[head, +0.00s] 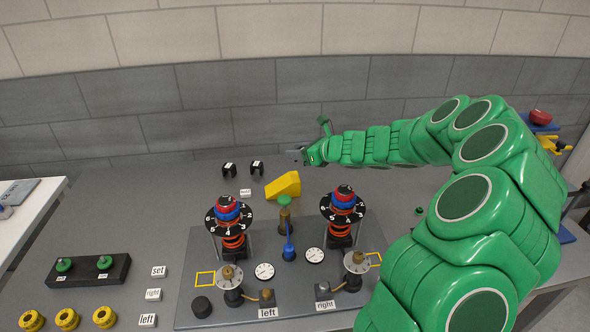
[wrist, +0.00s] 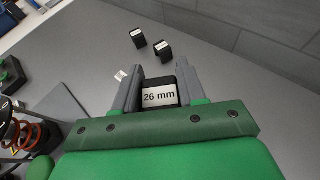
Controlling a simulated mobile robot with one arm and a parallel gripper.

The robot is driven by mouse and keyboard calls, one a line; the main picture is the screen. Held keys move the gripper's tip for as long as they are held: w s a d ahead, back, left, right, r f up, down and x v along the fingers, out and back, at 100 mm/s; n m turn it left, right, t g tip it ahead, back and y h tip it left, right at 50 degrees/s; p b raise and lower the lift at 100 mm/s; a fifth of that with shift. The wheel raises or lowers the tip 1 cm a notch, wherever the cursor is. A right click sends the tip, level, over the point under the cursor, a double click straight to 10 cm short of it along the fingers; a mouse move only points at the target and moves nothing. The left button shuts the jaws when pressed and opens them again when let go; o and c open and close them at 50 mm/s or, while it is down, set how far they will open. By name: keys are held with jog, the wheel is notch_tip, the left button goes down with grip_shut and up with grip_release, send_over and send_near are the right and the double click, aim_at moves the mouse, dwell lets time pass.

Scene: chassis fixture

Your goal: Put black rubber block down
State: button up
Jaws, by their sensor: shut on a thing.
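My gripper (wrist: 160,88) is shut on the black rubber block (wrist: 161,82), which carries a white "26 mm" label. The block sits between the two grey fingers in the wrist view. In the head view my gripper (head: 297,154) is above the back of the grey table, behind the yellow wedge (head: 283,186). There the block cannot be made out clearly. From these views I cannot tell whether the block touches the table.
Two black labelled pieces (head: 229,170) (head: 257,167) stand at the back, left of my gripper, near a small white tag (head: 245,192). Two spring columns (head: 232,228) (head: 342,220) rise from the fixture plate (head: 290,318) in front. Bare table lies around the black pieces.

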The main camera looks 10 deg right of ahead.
jog(key=w+f, duration=0.4)
jog(key=w, duration=0.5)
send_over(292, 168)
jog(key=s, duration=0.1)
notch_tip(292, 168, down, 4)
jog(key=shift+a+f, duration=0.1)
jog(key=shift+f, duration=0.1)
jog(key=shift+w+f, duration=0.45)
jog(key=shift+f, duration=0.15)
jog(key=shift+w+f, duration=0.2)
jog(key=shift+f, duration=1.5)
jog(key=shift+f, duration=0.15)
jog(key=o, duration=1)
jog(key=shift+o, duration=0.3)
